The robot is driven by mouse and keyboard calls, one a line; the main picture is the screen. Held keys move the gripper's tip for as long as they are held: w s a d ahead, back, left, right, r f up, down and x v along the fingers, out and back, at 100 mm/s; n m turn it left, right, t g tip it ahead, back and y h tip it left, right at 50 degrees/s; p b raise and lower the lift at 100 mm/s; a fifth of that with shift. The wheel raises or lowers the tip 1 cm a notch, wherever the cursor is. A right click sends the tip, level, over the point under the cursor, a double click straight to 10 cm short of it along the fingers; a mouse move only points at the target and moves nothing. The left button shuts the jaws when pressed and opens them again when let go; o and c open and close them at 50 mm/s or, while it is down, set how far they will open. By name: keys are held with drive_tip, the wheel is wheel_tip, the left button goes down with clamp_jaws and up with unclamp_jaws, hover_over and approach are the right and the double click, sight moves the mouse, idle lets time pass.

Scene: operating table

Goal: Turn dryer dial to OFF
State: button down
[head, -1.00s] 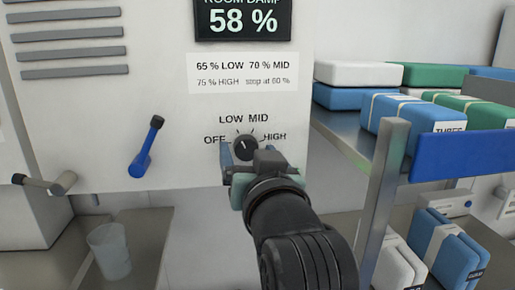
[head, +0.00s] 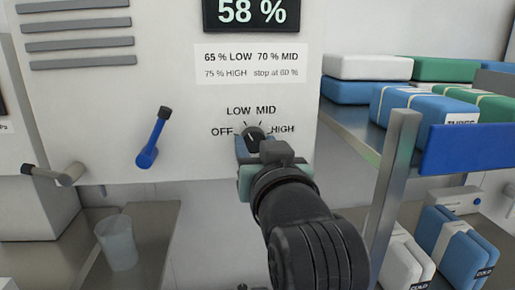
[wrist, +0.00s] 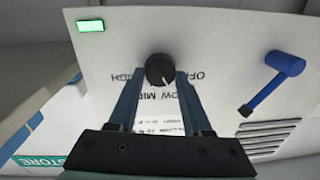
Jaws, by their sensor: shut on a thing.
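The dryer dial (head: 254,135) is a round black knob on the white panel, with OFF, LOW, MID and HIGH printed around it. In the wrist view, which is upside down, the dial (wrist: 159,69) has a white mark pointing to the lower right, toward the LOW side. My gripper (head: 252,144) reaches it from the front, below the labels. In the wrist view my gripper (wrist: 160,76) has a blue finger on each side of the dial and is shut on it. In the head view, the gripper body hides the dial's lower part.
A display (head: 251,12) reads 58 %. A blue lever (head: 149,154) with a black end is left of the dial. A shelf post (head: 397,185) and a blue board (head: 478,148) stand close on the right. A clear cup (head: 117,242) is at lower left. A green light (wrist: 90,25) is lit.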

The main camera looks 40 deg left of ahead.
drive_tip(key=n+b, duration=0.3)
drive_tip(key=n, duration=0.1)
drive_tip(key=shift+s+f+n+h+b, duration=0.1)
drive_tip(key=shift+n+h+b, duration=0.2)
drive_tip(key=shift+a+n+b, duration=0.1)
drive_tip(key=shift+n+b, duration=1.15)
drive_tip(key=shift+n, duration=0.85)
drive_tip(key=shift+c, duration=1.7)
unclamp_jaws()
drive_tip(key=v, duration=1.3)
drive_tip(key=shift+r, duration=0.25)
